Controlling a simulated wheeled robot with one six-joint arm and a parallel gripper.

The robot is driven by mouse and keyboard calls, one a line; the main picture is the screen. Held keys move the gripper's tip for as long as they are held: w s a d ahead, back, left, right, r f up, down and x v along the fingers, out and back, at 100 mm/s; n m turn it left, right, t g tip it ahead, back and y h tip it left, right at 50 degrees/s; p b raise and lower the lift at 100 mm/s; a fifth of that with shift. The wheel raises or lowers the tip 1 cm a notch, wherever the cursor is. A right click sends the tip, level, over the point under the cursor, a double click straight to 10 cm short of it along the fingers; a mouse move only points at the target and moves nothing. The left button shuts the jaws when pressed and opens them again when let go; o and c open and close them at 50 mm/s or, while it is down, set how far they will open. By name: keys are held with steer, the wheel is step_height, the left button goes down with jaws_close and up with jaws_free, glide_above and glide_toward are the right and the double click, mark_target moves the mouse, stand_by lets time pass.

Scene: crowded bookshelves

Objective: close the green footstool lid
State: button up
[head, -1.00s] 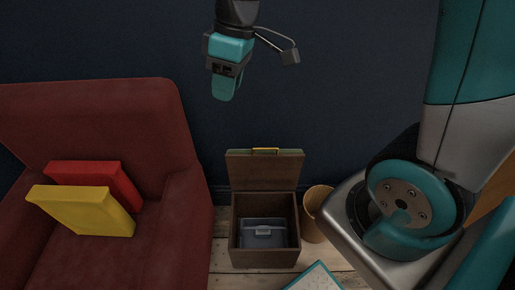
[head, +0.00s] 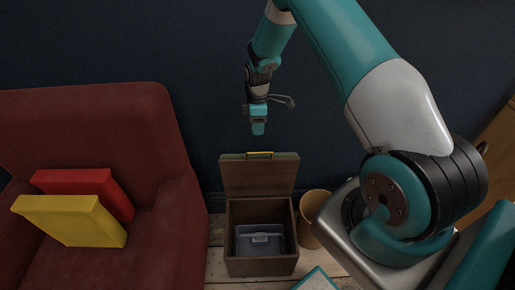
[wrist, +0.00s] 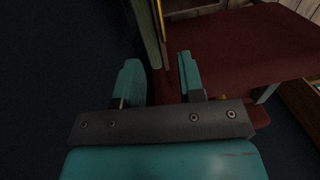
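The footstool (head: 262,266) is a brown wooden box on the floor with its lid (head: 257,178) standing up, open, at the back. The lid has a green padded edge and a yellow handle (head: 259,155) at its top. A grey case (head: 259,241) lies inside the box. My gripper (head: 258,130) hangs pointing down just above the lid's top edge, apart from it in the head view. In the wrist view my gripper (wrist: 158,72) has its two teal fingers apart with nothing held. The lid's edge (wrist: 149,32) shows beyond the gap between them.
A wicker bin (head: 309,225) stands close on the right. A dark blue wall is behind.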

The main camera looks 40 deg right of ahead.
steer(key=f, duration=0.6)
steer(key=s+f, duration=0.1)
steer(key=f, duration=0.2)
steer(key=shift+a+f, duration=0.35)
steer(key=shift+f, duration=0.05)
steer(key=shift+c, duration=0.5)
jaws_close()
